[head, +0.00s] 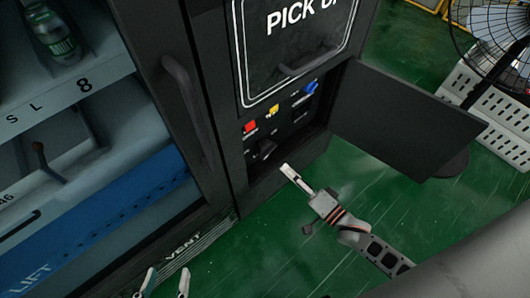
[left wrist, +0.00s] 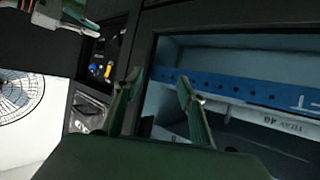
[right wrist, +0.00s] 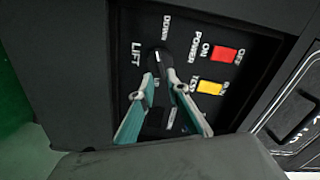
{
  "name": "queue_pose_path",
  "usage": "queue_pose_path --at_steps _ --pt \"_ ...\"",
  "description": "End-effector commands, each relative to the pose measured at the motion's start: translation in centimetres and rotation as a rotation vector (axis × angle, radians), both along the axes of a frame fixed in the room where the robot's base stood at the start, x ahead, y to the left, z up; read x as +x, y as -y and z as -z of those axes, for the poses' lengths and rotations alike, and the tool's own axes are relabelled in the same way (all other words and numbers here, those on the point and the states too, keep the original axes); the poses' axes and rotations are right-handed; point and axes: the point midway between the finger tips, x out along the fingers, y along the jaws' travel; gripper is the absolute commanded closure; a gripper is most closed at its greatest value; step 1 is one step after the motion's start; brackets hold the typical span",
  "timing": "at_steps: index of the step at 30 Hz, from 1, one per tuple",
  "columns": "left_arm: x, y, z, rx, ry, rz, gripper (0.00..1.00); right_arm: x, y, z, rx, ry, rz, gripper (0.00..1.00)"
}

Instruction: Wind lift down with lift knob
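The black lift knob (right wrist: 159,60) sits on the control panel beside the words LIFT and DOWN; in the head view it is a dark shape (head: 267,148). My right gripper (right wrist: 163,84) is partly open, its fingertips close to the knob, one on either side of its lower end. I cannot tell whether they touch it. In the head view my right gripper (head: 286,169) is just in front of the panel. The blue lift (head: 110,222) lies inside the cabinet and shows in the left wrist view (left wrist: 240,88). My left gripper (left wrist: 157,84) is open and empty, low before the cabinet (head: 166,284).
Red (right wrist: 225,54) and yellow (right wrist: 210,87) switches sit beside the knob; a blue one (head: 311,87) is farther along. The open panel door (head: 405,118) juts out on the right. A cabinet handle (head: 188,100) stands left of the panel. A fan (head: 498,40) stands behind right.

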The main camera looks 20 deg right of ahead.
Motion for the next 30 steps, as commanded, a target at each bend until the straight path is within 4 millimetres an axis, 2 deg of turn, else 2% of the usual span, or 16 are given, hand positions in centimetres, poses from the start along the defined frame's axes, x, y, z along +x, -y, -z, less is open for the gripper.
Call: queue_pose_path --at_steps 1,5,18,23,30 --pt "-0.2 0.1 0.4 -0.004 -0.008 -0.001 0.60 0.0 0.2 0.8 0.020 -0.008 0.002 0.85" --pt "0.0 0.2 0.0 -0.011 0.001 -0.002 0.60 1.1 0.1 0.4 0.045 0.001 0.002 0.85" --pt "0.2 1.2 -0.3 -0.076 0.001 -0.017 0.60 6.7 -2.0 0.4 0.041 -0.001 0.002 0.85" --pt "0.1 1.5 -0.3 -0.101 -0.002 -0.022 0.60 7.7 -2.4 0.3 0.041 0.002 0.002 0.85" --pt "0.1 1.6 -0.5 -0.106 0.000 -0.023 0.60 7.8 -2.4 0.2 0.040 0.002 0.002 0.85"
